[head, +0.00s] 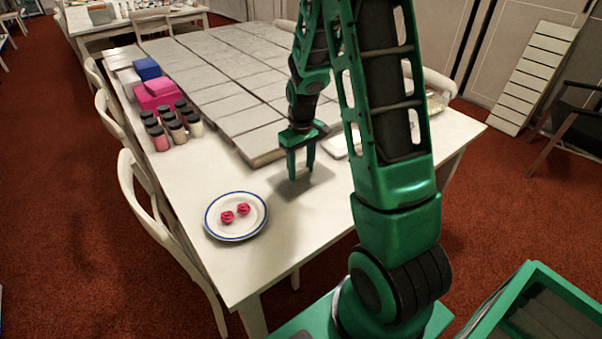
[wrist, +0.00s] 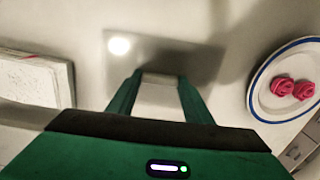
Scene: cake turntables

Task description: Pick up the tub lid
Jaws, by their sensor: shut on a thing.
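My gripper (head: 300,175) points down over the white table. It is shut on a thin, grey, see-through sheet, which I take as the tub lid (head: 318,181). In the wrist view the lid (wrist: 190,58) is a darker rectangle with a bright glint, just beyond the fingertips (wrist: 160,80). A pale part shows between the two fingers. The lid is close to the tabletop; I cannot tell whether it touches it.
A blue-rimmed plate (head: 211,224) with two pink roses is left of my gripper. Grey slabs (head: 225,85) cover the table behind. Jars (head: 178,133) and pink and blue boxes (head: 155,92) stand along the left. A pale flat block (wrist: 35,82) lies in the wrist view's left.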

